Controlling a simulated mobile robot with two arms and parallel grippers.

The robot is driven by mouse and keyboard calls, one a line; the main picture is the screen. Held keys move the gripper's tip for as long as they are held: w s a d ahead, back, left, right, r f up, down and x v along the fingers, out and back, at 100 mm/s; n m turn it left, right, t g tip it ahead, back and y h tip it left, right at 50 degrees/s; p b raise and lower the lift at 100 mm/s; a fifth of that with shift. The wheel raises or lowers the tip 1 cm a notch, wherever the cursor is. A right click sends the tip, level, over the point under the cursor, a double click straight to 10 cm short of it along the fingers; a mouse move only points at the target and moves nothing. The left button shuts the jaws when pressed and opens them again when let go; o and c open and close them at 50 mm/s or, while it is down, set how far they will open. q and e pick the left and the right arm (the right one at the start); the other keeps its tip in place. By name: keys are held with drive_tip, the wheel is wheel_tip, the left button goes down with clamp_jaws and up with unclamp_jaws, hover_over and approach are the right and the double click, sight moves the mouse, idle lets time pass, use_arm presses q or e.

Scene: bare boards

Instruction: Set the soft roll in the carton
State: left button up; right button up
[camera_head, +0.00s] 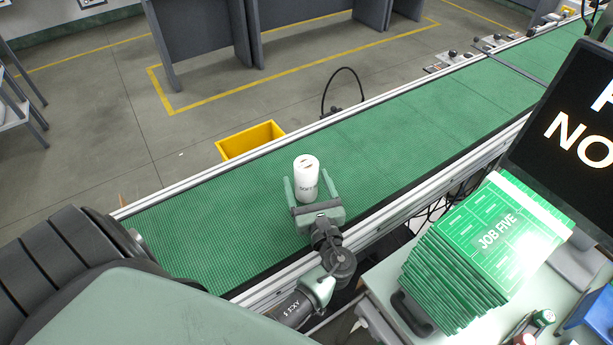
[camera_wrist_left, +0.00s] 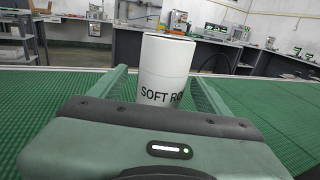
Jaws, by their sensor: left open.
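The soft roll (camera_head: 306,181) is a white upright cylinder on the green conveyor belt. It also shows in the left wrist view (camera_wrist_left: 166,70), with "SOFT RO" readable on its side. My left gripper (camera_head: 307,177) is open, with one finger on each side of the roll. In the left wrist view the fingers (camera_wrist_left: 160,78) stand apart to the left and right of it, and I see no firm grip. The lower part of the roll is hidden behind the gripper body. I cannot make out a carton in either view. My right gripper is not in view.
The green belt (camera_head: 410,130) is otherwise clear around the roll. A yellow bin (camera_head: 249,140) stands beyond the belt's far rail. At the right are a stack of green "JOB FIVE" boards (camera_head: 488,245) on a table and a black screen (camera_head: 570,140).

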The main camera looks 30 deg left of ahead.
use_arm(q)
drive_tip(key=p+x, duration=0.1)
drive_tip(key=x, duration=0.3)
drive_tip(key=shift+w+a+r, duration=0.1)
drive_tip(key=shift+w+a, duration=0.05)
drive_tip(key=shift+w, duration=0.1)
clamp_jaws()
drive_tip(key=shift+r, duration=0.1)
